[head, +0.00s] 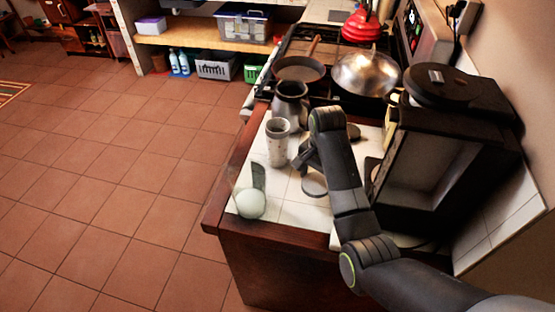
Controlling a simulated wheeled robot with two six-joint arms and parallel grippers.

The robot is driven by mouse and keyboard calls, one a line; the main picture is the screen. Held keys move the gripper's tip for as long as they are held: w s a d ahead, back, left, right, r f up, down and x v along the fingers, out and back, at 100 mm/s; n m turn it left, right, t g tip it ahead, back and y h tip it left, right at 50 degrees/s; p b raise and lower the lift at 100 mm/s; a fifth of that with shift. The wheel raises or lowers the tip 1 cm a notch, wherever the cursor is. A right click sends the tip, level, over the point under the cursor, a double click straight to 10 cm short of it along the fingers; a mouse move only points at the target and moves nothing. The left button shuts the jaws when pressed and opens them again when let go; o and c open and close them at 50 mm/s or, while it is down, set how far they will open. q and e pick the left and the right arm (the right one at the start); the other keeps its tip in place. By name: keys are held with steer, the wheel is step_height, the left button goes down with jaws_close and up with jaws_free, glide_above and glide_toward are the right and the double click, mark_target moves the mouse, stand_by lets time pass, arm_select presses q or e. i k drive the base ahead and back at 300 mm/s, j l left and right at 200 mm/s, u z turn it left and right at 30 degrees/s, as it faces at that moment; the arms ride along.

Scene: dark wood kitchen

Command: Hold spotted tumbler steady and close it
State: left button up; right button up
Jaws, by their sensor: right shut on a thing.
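The spotted tumbler (277,145), pale grey, stands upright on the white tiled counter with its top open. My right gripper (309,172) is just to its right, partly hidden behind my own arm. It is shut on a flat round grey lid (314,187), which shows below the fingers and apart from the tumbler. The exact grip is hard to see, and I cannot tell whether the lid touches the counter. My left gripper is not in view.
A clear glass (250,191) with a white ball stands near the counter's front left corner. A dark metal pot (290,103) is behind the tumbler. A black oven-like box (430,165) fills the right. Pans (300,70) sit on the stove behind.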

mark_target(276, 130)
steer(key=i+j+z, duration=0.15)
steer(key=j+z, duration=0.15)
steer(key=i+j+z, duration=0.15)
steer(key=j+z, duration=0.45)
steer(key=i+j+z, duration=0.1)
steer(key=j+z, duration=0.15)
steer(key=j, duration=0.25)
